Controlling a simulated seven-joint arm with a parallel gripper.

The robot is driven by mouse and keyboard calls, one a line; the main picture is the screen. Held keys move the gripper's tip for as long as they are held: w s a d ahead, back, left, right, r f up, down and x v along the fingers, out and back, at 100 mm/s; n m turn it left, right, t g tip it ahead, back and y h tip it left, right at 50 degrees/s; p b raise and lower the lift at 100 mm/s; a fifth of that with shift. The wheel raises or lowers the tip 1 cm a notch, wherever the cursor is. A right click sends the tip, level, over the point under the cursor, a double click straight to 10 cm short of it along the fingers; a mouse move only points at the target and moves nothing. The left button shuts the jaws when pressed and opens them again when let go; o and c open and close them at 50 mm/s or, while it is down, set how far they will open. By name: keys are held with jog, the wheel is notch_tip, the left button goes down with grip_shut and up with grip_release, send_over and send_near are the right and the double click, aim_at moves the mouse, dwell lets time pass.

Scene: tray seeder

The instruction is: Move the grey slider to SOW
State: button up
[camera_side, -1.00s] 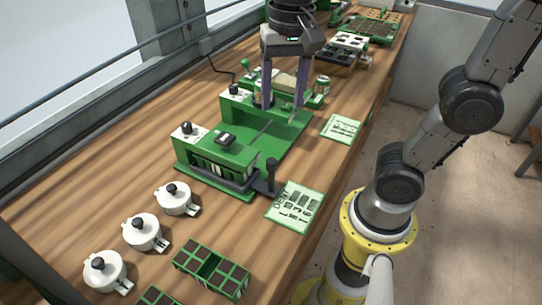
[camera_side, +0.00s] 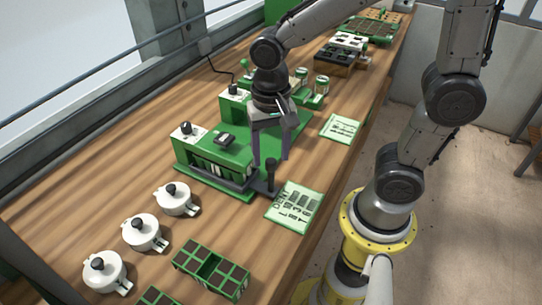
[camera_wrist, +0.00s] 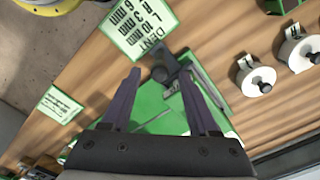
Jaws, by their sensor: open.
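The green seeder (camera_side: 206,158) stands on the wooden bench, with a white top part and a black knob. A grey bar (camera_side: 222,181) runs along its front edge and looks like the grey slider. A dark upright handle (camera_side: 270,175) stands at the bar's right end; the handle also shows in the wrist view (camera_wrist: 160,73). My gripper (camera_side: 271,159) is open and empty, pointing down just above the handle. In the wrist view, the fingertips (camera_wrist: 160,74) lie on either side of the handle. I cannot read a SOW mark.
A card (camera_side: 290,207) headed DENT lies right of the handle; a second card (camera_side: 340,128) lies farther back. Several white lidded pots (camera_side: 175,203) stand at the front left. Green cell trays (camera_side: 211,270) lie at the front.

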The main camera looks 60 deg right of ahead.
jog(key=shift+f, duration=0.85)
jog(key=shift+c, duration=0.2)
grip_shut()
dwell(0.7)
